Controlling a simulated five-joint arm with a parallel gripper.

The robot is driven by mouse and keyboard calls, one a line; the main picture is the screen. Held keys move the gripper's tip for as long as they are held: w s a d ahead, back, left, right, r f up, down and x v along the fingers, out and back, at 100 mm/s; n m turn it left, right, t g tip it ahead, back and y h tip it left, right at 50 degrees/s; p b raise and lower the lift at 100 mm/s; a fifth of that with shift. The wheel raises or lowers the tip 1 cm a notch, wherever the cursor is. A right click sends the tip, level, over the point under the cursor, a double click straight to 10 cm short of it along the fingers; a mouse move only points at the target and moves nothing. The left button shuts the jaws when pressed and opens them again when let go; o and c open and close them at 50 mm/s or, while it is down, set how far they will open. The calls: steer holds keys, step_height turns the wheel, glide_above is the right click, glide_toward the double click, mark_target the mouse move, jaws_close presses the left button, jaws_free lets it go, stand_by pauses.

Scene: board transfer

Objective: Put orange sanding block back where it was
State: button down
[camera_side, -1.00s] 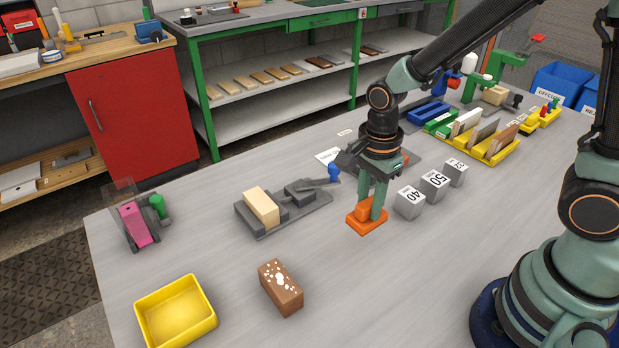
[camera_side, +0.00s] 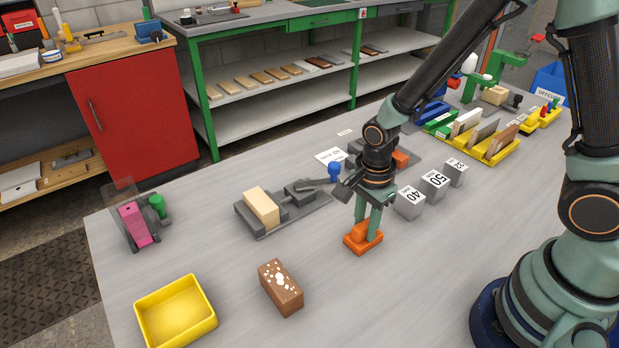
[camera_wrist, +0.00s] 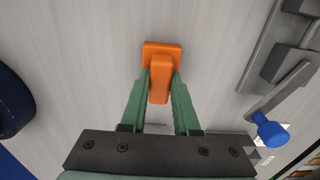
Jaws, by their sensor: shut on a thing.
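The orange sanding block (camera_side: 362,240) has a flat base and a raised grip. My gripper (camera_side: 367,226) is shut on that raised grip, with one finger on each side. In the wrist view the orange sanding block (camera_wrist: 160,62) sits between the green fingertips of my gripper (camera_wrist: 160,82). The block is at or just above the grey table; I cannot tell whether its base touches. In the side view it is left of the grey block marked 40 and right of the clamp fixture.
The clamp fixture (camera_side: 285,226) with a wooden block (camera_side: 262,207) is to the left. Grey numbered blocks (camera_side: 409,203) stand to the right. A brown speckled block (camera_side: 281,288) and a yellow tray (camera_side: 151,334) are at front left. The table in front of the sanding block is clear.

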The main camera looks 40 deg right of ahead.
steer(key=c, duration=0.7)
jaws_free()
steer(key=shift+o, duration=0.2)
step_height(320, 180, up, 12)
step_height(320, 180, up, 6)
steer(key=n+t, duration=0.3)
steer(key=n, duration=0.5)
glide_above(366, 224)
steer(key=d, duration=0.3)
steer(key=s+d+r+n+t, duration=0.2)
steer(key=s+d+r+n, duration=0.1)
steer(key=n, duration=0.7)
steer(key=shift+d+r+t, duration=0.3)
steer(key=shift+d+r, duration=0.25)
steer(key=shift+r, duration=0.4)
